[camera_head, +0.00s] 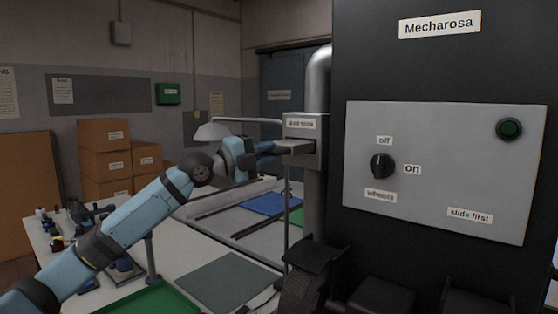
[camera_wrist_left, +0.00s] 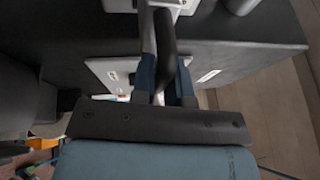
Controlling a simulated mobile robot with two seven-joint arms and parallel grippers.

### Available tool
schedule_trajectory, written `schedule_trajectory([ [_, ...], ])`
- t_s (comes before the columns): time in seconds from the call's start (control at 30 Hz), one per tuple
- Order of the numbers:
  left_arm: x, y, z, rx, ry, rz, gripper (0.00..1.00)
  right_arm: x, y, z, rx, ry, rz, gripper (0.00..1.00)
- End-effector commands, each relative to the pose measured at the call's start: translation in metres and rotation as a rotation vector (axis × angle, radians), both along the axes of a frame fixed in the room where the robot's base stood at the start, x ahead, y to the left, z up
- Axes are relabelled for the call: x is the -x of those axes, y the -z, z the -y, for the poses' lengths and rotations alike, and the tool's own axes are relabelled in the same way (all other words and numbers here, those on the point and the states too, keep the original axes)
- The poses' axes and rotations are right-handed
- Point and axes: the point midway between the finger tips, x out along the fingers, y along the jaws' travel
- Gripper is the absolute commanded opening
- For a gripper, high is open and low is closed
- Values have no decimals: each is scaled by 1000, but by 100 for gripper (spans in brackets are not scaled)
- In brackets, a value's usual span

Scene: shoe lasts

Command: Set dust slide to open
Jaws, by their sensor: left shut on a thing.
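The dust slide (camera_head: 297,146) is a grey plate in a labelled grey housing (camera_head: 304,127) on the vertical duct, left of the black machine. My left gripper (camera_head: 268,147) reaches it from the left and is shut on its handle. In the left wrist view the dark handle (camera_wrist_left: 166,45) runs between the two blue fingers of the gripper (camera_wrist_left: 166,85). The plate sticks out of the housing toward the gripper; how far it can travel I cannot tell. My right gripper is in neither view.
A lamp (camera_head: 212,131) and a cluttered bench (camera_head: 190,258) stand behind and below my left arm. Boxes (camera_head: 103,161) stand at the back left.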

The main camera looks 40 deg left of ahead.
Motion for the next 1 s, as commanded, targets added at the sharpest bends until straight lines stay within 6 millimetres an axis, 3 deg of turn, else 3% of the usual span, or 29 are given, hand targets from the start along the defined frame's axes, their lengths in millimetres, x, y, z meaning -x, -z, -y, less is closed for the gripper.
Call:
schedule_trajectory([
  [0.1,10,1,0,-2,0,0,0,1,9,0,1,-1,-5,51],
  [0.4,11,0,1,-1,2,-2,0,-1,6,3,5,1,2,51],
  [0.43,11,0,1,-1,2,-2,21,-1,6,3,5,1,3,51],
  [0.5,11,0,1,-1,2,-2,38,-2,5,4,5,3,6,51],
  [0.53,11,0,0,-1,2,-2,39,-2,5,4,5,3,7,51],
  [0.83,12,0,-1,0,0,-1,39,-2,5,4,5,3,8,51],
  [1.0,25,6,-9,-4,-2,-1,39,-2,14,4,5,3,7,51],
])
